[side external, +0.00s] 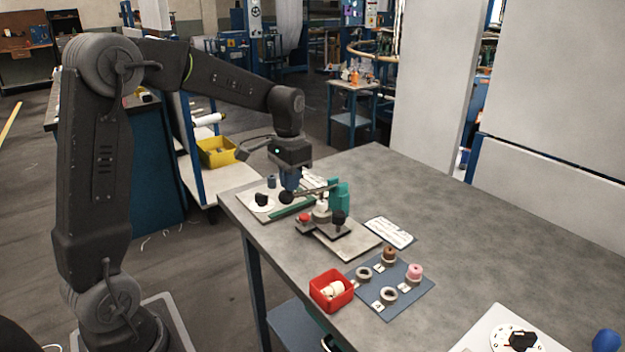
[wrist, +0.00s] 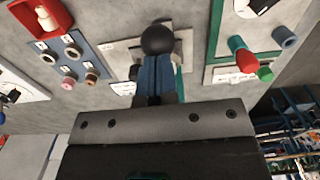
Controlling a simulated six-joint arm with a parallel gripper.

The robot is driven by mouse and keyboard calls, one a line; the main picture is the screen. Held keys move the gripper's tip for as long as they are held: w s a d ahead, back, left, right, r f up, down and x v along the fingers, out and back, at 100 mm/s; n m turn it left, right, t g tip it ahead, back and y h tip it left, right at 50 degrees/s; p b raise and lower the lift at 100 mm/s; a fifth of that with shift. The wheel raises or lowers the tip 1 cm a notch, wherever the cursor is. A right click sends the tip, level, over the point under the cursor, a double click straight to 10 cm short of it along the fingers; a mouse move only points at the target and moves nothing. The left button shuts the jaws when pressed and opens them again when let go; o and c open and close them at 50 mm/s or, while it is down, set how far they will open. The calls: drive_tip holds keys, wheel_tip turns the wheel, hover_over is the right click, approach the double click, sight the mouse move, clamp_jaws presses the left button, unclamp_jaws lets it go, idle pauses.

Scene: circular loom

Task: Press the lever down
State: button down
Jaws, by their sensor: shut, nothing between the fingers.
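The lever is a thin rod ending in a black ball knob (side external: 286,197). In the wrist view the knob (wrist: 157,40) sits just beyond the fingertips (wrist: 156,60). I cannot tell whether they touch. The fingers hide most of the rod and block there.
A red box (side external: 331,291) and a blue-grey mat (side external: 402,306) with several rings lie toward the front. A dial panel (side external: 262,203) lies to the left.

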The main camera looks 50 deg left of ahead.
drive_tip(key=shift+f, duration=0.9)
drive_tip(key=shift+r, duration=3.1)
